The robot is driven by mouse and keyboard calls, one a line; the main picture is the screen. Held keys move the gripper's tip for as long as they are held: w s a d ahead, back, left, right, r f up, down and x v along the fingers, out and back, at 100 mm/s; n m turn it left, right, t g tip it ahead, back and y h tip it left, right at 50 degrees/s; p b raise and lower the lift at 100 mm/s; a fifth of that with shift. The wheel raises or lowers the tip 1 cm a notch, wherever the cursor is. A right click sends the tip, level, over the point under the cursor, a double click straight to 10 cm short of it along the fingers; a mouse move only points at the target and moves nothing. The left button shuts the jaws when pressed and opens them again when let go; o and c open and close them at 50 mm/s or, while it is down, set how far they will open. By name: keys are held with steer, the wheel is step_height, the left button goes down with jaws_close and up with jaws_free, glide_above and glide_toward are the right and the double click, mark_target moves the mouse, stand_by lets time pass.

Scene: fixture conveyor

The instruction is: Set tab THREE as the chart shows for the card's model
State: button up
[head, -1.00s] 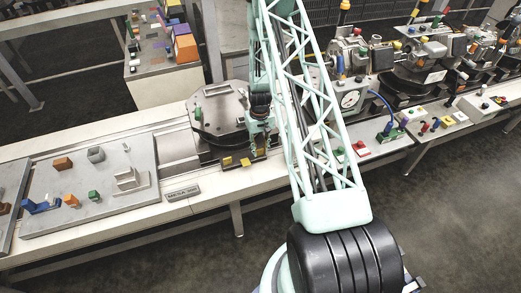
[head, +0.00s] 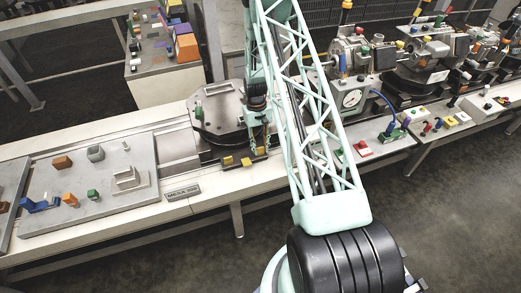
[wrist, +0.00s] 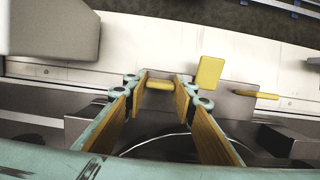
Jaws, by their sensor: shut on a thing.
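Three yellow tabs sit along the front edge of the dark fixture. In the head view the left tab (head: 228,161), middle tab (head: 245,162) and right tab (head: 261,151) show; no numbers are readable. My gripper (head: 259,140) is at the right tab. In the wrist view my gripper (wrist: 160,92) has its yellow-padded fingers at either side of that tab (wrist: 159,84), shut on it. The middle tab (wrist: 209,72) shows a broad face, and the far tab (wrist: 255,94) shows as a thin strip. I cannot make out a chart or card.
The round fixture plate (head: 222,113) with a green block lies behind the tabs. A small lettered plate (head: 183,193) is on the conveyor front, not clearly legible. A grey board (head: 100,205) with blocks lies left. A gauge box (head: 351,99) and machines stand right.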

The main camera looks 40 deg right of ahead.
stand_by(0.5)
steer(key=o, duration=0.9)
steer(key=shift+r, duration=0.1)
steer(key=shift+w+d+r, duration=0.15)
steer(key=shift+w+r, duration=0.25)
steer(key=shift+r, duration=1.55)
steer(key=shift+w+d+r, duration=0.15)
steer(key=shift+w+r, duration=0.2)
steer(key=shift+r, duration=1.55)
steer(key=shift+w+d+r, duration=0.15)
steer(key=shift+w+r, duration=0.25)
steer(key=shift+r, duration=1.55)
